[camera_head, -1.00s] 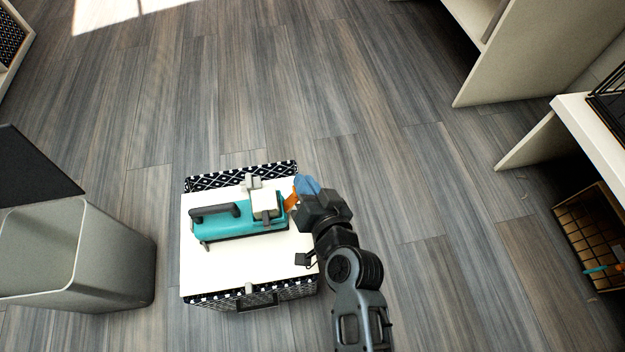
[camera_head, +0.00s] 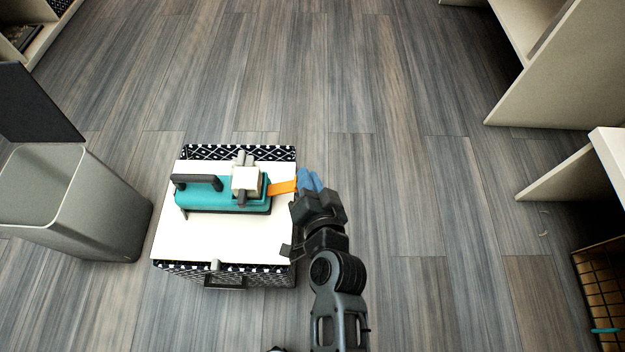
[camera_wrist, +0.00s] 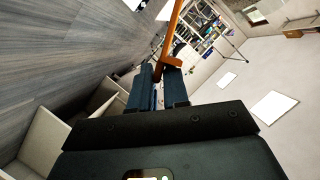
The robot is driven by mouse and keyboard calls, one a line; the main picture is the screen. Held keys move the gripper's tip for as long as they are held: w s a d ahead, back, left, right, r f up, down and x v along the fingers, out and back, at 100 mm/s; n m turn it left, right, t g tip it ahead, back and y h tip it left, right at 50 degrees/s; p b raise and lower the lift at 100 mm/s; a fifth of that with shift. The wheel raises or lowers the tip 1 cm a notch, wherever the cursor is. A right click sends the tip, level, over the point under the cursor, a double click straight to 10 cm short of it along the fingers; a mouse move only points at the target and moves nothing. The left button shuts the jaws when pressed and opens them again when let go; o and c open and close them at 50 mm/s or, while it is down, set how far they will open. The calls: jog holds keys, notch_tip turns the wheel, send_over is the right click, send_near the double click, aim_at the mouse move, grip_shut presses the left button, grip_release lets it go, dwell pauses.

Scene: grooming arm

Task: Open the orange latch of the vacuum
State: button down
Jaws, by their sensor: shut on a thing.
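The teal vacuum (camera_head: 222,199) with a black handle lies on a white-topped box. Its orange latch (camera_head: 282,187) sticks out from its right end, roughly level. In the wrist view the orange latch (camera_wrist: 170,42) is a long strip that runs up from between the fingers. My gripper (camera_head: 306,183), with blue fingertips, is at the latch's outer end, right of the vacuum. In the wrist view my gripper (camera_wrist: 160,84) is shut on the latch. The vacuum body cannot be made out in the wrist view.
The box's white top (camera_head: 225,240) has bare room in front of the vacuum. A grey bin (camera_head: 110,205) stands to the left. Shelving (camera_head: 560,75) stands at the right, with a wire basket (camera_head: 598,290) below it. The floor behind the box is clear.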

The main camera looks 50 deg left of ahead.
jog(key=shift+f, duration=0.3)
jog(key=c, duration=1.5)
grip_release()
jog(key=shift+o, duration=1.3)
jog(key=shift+r, duration=0.15)
jog(key=shift+s+d, duration=0.1)
jog(key=p+v, duration=0.1)
jog(key=v, duration=0.6)
jog(key=shift+d, duration=0.3)
jog(key=shift+s+r, duration=0.1)
